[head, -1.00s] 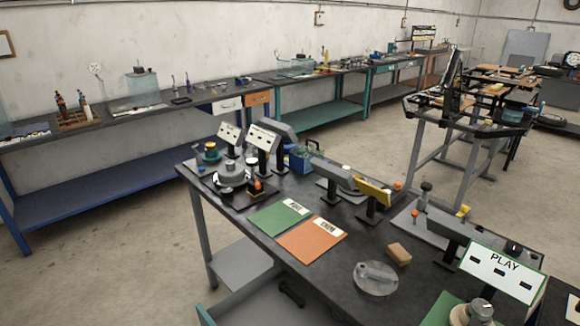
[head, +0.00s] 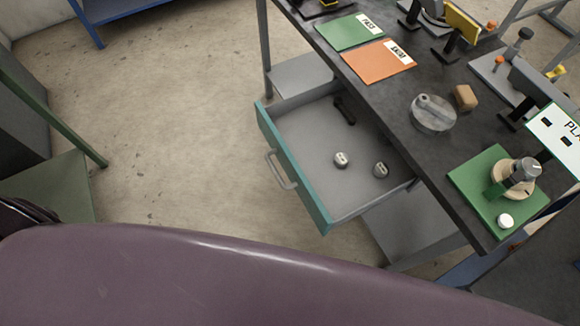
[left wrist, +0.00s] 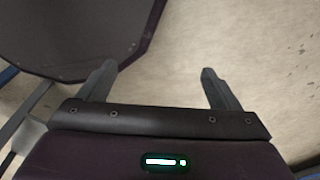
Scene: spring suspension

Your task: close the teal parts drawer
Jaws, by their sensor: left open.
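The teal parts drawer (head: 287,172) hangs open under the dark workbench in the head view. Its teal front carries a grey bar handle (head: 281,170) and faces left. Inside lie two small round silvery parts (head: 341,160) and a dark part (head: 345,110) near the back. My left gripper (left wrist: 158,80) shows only in the left wrist view, with its two fingers wide apart and nothing between them. Bare floor lies beyond the fingers, and the drawer is not in that view. My right gripper is in neither view.
Open concrete floor (head: 180,130) lies left of the drawer. My own purple body fills the bottom.

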